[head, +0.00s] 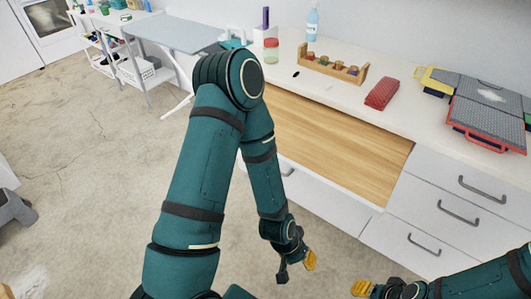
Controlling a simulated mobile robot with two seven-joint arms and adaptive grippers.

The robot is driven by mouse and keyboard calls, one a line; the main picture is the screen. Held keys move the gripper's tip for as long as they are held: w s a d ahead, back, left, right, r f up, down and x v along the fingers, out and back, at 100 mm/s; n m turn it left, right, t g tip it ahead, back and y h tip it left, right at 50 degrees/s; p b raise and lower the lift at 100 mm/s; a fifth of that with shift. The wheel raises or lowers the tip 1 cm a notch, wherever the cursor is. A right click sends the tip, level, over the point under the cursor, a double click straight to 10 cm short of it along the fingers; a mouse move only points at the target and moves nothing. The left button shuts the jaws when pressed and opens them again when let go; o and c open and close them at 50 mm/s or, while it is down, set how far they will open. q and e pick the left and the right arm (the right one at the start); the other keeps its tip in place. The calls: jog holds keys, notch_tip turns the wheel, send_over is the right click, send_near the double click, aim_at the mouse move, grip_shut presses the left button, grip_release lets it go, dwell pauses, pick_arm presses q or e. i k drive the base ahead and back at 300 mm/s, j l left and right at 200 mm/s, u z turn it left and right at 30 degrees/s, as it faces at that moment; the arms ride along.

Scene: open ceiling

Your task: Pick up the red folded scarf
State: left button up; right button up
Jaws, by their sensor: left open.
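The red folded scarf (382,93) lies as a small flat bundle on the white counter (412,125), right of the wooden rack. My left gripper (297,269) is open and empty. It hangs low in front of the drawers, well below the counter top and apart from the scarf. My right gripper (364,288) shows only partly at the bottom edge, with a yellow fingertip. Whether it is open or shut cannot be made out. It is also far from the scarf.
A wooden rack (332,69) with small jars stands behind and left of the scarf. Grey cases with red (490,112) and yellow (436,80) edges lie to its right. A wooden board (330,140) covers the counter's front. Drawers with handles (458,212) are below.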

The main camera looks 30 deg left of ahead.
aim_at(377, 98)
jog(key=i+l+z, duration=0.6)
jog(key=i+z, duration=0.15)
jog(key=i, duration=0.05)
